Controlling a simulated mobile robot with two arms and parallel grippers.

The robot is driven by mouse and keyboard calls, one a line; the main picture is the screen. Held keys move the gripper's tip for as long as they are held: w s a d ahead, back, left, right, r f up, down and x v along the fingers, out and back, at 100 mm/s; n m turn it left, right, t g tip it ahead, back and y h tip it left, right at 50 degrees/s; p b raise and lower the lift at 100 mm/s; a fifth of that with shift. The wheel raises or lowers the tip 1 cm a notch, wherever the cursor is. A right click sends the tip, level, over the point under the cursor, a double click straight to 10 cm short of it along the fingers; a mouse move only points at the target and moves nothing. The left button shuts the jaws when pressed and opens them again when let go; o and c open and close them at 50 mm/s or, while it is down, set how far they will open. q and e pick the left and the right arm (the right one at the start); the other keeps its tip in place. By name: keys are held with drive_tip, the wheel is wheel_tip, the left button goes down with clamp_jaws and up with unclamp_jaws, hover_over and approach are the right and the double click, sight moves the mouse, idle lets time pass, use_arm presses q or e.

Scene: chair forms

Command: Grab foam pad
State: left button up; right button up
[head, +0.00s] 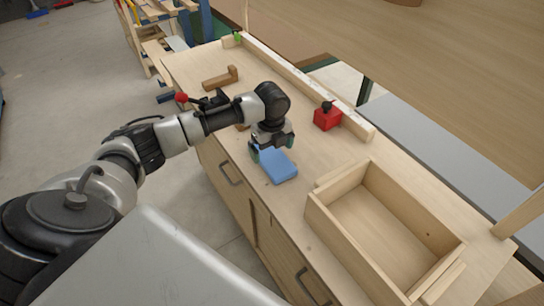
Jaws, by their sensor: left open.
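A blue foam pad (279,168) lies flat on the wooden workbench (207,66) near its front edge. My left gripper (273,148) is open and reaches down at the far end of the pad. One fingertip shows at the pad's left side and the other near its right side. The gripper body hides the far end of the pad, and I cannot tell whether the fingers touch it. My right gripper is not in view.
An open wooden box (334,226) stands right of the pad. A red block with a black knob (327,117) sits behind the gripper. A wooden L-shaped piece (221,79) lies farther left. A long rail (300,82) runs along the back edge.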

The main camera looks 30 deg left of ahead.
sight(272, 159)
use_arm(q)
drive_tip(key=shift+f, duration=1.4)
drive_tip(key=shift+c, duration=0.6)
drive_tip(key=c, duration=0.7)
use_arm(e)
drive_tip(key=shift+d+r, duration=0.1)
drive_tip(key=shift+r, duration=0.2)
use_arm(q)
drive_tip(key=shift+r, duration=0.1)
